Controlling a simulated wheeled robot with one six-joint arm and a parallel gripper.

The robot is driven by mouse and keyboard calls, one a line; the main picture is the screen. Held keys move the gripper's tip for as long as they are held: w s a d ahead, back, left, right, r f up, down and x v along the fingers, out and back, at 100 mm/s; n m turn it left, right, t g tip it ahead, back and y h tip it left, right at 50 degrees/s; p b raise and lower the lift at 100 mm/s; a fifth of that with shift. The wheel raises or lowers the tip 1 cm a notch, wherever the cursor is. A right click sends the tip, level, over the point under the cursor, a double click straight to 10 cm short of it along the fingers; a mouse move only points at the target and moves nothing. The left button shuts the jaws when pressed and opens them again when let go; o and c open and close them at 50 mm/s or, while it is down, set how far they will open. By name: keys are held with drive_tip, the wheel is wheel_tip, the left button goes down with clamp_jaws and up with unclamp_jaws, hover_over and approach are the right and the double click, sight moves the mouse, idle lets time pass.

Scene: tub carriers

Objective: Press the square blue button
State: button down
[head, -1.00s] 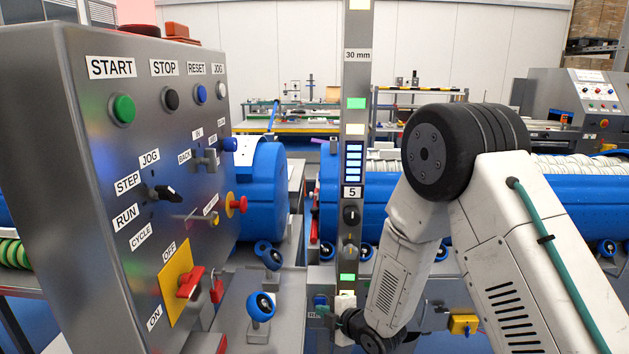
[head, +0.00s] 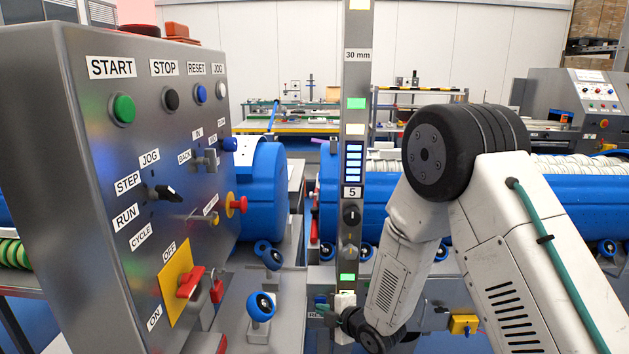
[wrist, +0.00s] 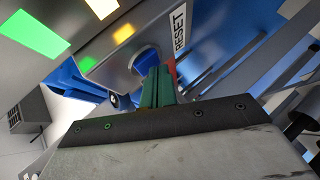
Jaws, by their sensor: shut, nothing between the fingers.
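The square blue button (head: 321,299) is low on the grey post's box in the head view, with a label below it mostly hidden. In the wrist view the blue button (wrist: 146,57) sits beside a RESET label, just beyond my fingertips, which cover part of it. My gripper (wrist: 160,73) has green fingers, shut together with nothing between them. In the head view my gripper (head: 326,312) is at the button's lower right edge. I cannot tell whether the fingertips touch it.
A grey control panel (head: 85,190) stands at left with several buttons, including a round blue RESET button (head: 201,93). The narrow grey post (head: 354,120) rises beside my gripper. Blue drums (head: 262,185) and small caster-like blue knobs (head: 260,306) lie around it.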

drive_tip(key=shift+w, duration=0.2)
idle(0.4)
drive_tip(key=shift+s, duration=0.45)
drive_tip(key=shift+s, duration=0.15)
drive_tip(key=s, duration=0.5)
drive_tip(key=shift+s+a, duration=0.1)
drive_tip(key=shift+s, duration=0.3)
idle(0.4)
